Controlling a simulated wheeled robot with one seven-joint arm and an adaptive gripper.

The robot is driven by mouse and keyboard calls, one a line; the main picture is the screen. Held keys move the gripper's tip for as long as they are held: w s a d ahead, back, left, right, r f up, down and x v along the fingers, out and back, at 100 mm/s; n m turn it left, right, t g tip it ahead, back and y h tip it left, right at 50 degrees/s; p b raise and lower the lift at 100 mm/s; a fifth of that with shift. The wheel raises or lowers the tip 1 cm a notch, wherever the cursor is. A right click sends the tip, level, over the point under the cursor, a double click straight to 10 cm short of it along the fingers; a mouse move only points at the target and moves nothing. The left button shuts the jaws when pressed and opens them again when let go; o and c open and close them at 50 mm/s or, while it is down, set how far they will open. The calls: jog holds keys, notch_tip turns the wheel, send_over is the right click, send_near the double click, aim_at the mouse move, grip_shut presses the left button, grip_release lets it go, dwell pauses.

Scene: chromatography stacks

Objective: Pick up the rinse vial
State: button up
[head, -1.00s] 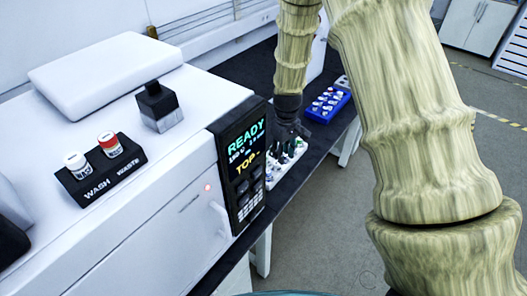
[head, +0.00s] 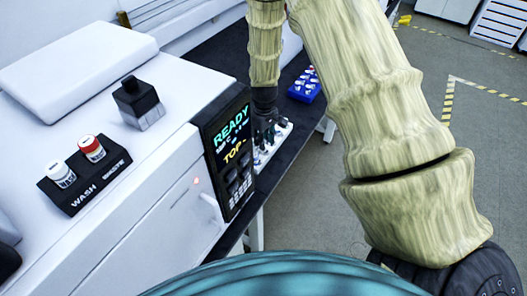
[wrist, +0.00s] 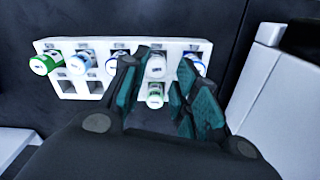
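My gripper (wrist: 162,88) is open in the wrist view, its teal-padded fingers spread over a white rack (wrist: 70,45). Between the fingers are a white-capped vial (wrist: 156,68) and, nearer, a vial with a green ring (wrist: 155,96). I cannot tell whether a finger touches either. Other vials in the rack include a green-ringed one (wrist: 42,64) and a blue-ringed one (wrist: 80,61). No label reads clearly, so I cannot tell which is the rinse vial. In the head view my gripper (head: 266,125) is over the rack (head: 283,134), hiding part of it.
A white instrument with a READY display (head: 232,130) stands left of the rack. A holder marked WASH and WASTE (head: 85,190) on it carries a white-capped vial (head: 60,173) and a red-capped vial (head: 91,148). A blue rack (head: 303,93) stands farther back on the dark bench.

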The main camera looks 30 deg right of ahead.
jog(key=shift+w+f+p, duration=0.45)
jog(key=shift+w+f, duration=0.45)
jog(key=shift+f, duration=0.25)
jog(key=shift+f+p, duration=0.3)
jog(key=shift+s+f+p, duration=0.45)
jog(key=shift+s+f, duration=0.15)
jog(key=shift+s, duration=0.15)
jog(key=shift+f, duration=0.35)
jog(key=shift+w+f, duration=0.55)
jog(key=shift+s+r, duration=0.2)
jog(key=shift+s, duration=0.05)
jog(key=c, duration=0.6)
